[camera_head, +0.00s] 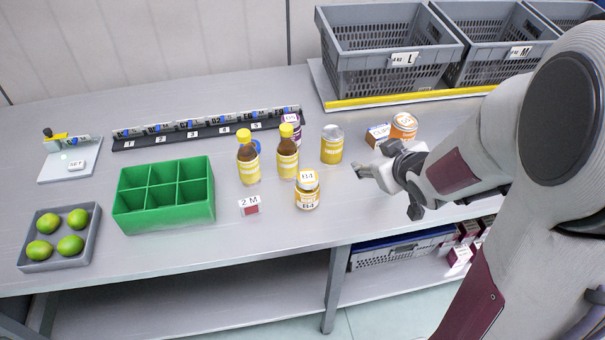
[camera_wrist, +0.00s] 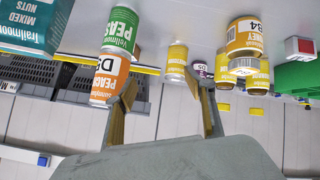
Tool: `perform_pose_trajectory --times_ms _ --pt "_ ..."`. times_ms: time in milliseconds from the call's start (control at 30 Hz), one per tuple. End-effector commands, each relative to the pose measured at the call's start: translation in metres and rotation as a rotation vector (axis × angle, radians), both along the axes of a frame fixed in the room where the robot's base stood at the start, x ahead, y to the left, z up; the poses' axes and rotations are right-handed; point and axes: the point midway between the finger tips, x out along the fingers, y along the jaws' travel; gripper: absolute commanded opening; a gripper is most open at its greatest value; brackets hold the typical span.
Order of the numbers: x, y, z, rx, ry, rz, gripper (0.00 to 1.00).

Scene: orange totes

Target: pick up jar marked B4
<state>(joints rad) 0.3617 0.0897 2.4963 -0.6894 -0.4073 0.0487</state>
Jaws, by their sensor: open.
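The jar marked B4 (camera_head: 307,198) stands upright on the bench, left of my gripper, with a white lid and a yellow-and-white label. In the wrist view, which is turned over, the B4 jar (camera_wrist: 245,36) shows at the upper right, beyond the right finger. My gripper (camera_head: 376,172) is open and empty, low over the bench to the right of the jar and apart from it. Its two fingers also show in the wrist view (camera_wrist: 160,90), with nothing held between them.
Two brown bottles with yellow caps (camera_head: 288,153) and a yellow can (camera_head: 332,146) stand behind the jar. An orange can (camera_head: 404,126) stands behind my gripper. The bench in front of the jar is clear.

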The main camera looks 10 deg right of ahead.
Motion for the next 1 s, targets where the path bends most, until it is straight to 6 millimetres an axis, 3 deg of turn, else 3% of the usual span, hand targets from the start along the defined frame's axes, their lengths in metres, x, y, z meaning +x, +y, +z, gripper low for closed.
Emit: perform_pose_trajectory --times_ms 500,1000 --pt "0.016 0.028 -0.058 0.184 -0.1 0.202 0.54" --pt "0.001 0.067 -0.078 0.402 -0.246 0.379 0.54"
